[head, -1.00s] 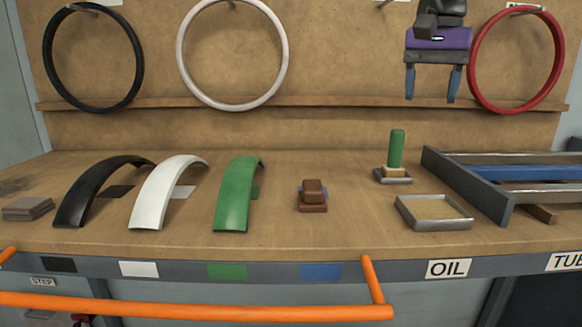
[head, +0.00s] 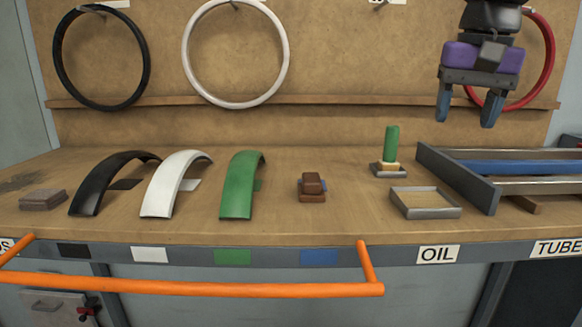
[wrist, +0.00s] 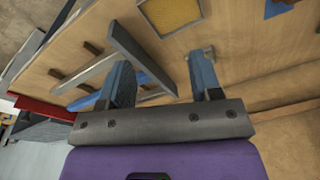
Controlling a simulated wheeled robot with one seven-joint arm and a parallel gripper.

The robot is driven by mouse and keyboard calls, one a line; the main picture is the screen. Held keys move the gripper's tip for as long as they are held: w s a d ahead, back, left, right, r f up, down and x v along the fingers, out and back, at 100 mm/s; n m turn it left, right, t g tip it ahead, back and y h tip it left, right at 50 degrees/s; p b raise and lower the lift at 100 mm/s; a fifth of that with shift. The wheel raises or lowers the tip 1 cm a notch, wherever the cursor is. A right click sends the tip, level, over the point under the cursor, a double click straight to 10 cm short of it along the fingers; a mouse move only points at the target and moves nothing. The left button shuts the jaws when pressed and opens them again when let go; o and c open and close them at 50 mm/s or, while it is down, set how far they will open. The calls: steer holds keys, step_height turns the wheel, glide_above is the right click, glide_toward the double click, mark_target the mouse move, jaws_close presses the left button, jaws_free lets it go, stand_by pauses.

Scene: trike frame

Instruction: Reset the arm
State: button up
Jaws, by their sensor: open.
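My gripper (head: 467,108) is in the upper right of the head view, with a purple body and two blue fingers pointing down. The fingers are apart with nothing between them. It hangs in the air above the right part of the bench, in front of the red ring (head: 540,60), which it partly hides. In the wrist view my gripper (wrist: 165,80) also shows both fingers spread and empty, with the bench top beyond them.
On the bench stand black (head: 100,185), white (head: 172,182) and green (head: 240,185) fenders, a brown block (head: 312,187), a green-handled tool (head: 391,150), a square metal tray (head: 425,212) and a frame rack (head: 460,180). An orange rail (head: 200,288) runs along the front.

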steer(key=s+d+f+n+t, duration=0.3)
steer(key=s+d+f, duration=0.1)
steer(key=s+f, duration=0.7)
steer(key=s, duration=0.3)
steer(key=shift+f+n+t, duration=0.3)
steer(key=shift+f, duration=0.05)
steer(key=shift+s+d, duration=0.1)
